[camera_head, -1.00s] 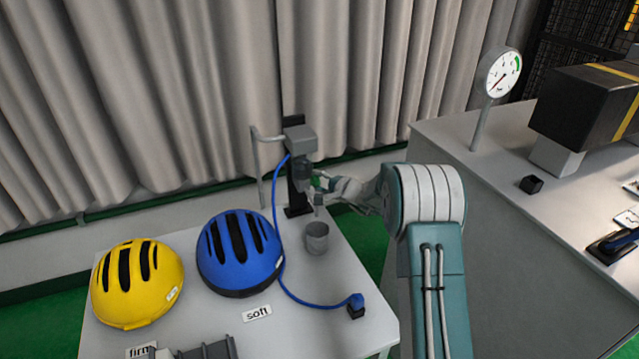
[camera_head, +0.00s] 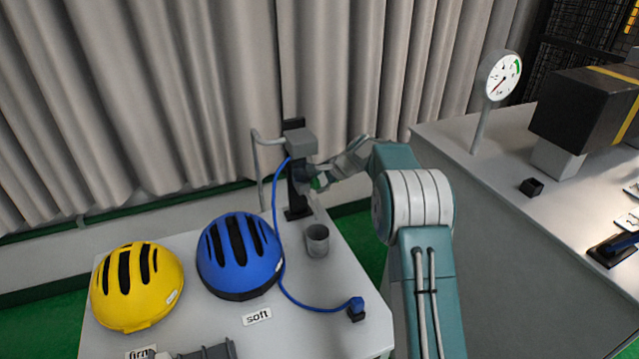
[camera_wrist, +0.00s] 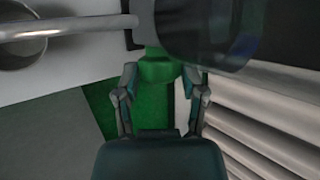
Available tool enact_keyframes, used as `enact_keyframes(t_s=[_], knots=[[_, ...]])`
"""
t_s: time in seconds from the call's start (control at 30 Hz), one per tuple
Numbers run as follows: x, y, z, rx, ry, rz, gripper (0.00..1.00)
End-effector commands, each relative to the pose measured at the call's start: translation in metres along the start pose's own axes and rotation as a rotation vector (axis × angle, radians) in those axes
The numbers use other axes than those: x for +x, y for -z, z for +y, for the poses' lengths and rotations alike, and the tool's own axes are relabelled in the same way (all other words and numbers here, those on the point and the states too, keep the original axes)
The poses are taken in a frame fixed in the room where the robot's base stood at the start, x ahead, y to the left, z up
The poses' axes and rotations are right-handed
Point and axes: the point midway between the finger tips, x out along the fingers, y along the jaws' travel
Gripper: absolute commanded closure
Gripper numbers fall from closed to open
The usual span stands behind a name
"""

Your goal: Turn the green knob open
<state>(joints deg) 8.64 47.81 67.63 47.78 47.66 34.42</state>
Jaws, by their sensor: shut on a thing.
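The green knob (camera_wrist: 158,68) sits in the wrist view between the two fingertips of my gripper (camera_wrist: 160,82), close to the dark body of the dispenser (camera_wrist: 205,30). My gripper is shut on the knob, one finger on each side. In the head view, my gripper (camera_head: 322,178) is at the front of the grey dispenser unit (camera_head: 299,142) on its dark post. Only a little of the green knob (camera_head: 320,183) shows there. How far it is turned cannot be told.
A grey cup (camera_head: 317,246) stands below the dispenser. A blue hose (camera_head: 278,225) runs down to the table. Blue (camera_head: 240,262) and yellow (camera_head: 137,300) helmets lie to the left. A gauge (camera_head: 497,76) stands on the right bench (camera_head: 455,150).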

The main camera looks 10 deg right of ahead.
Motion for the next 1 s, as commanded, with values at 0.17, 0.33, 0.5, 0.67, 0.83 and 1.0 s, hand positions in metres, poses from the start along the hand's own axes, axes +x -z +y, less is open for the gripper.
enact_keyframes(t_s=[0.17, 0.33, 0.5, 0.67, 0.83, 1.0], knots=[[0.0034, -0.0008, 0.0009, 0.027, -0.069, -0.003, 0.94], [0.0035, -0.0006, 0.0006, 0.044, -0.108, -0.003, 0.94], [0.0034, -0.0009, 0.0004, 0.052, -0.125, -0.004, 0.94], [0.0033, -0.001, 0.0004, 0.053, -0.128, -0.004, 0.94], [0.0033, -0.0011, 0.0005, 0.053, -0.127, -0.004, 0.94], [0.0027, -0.0011, 0.0001, 0.052, -0.126, -0.004, 0.13]])
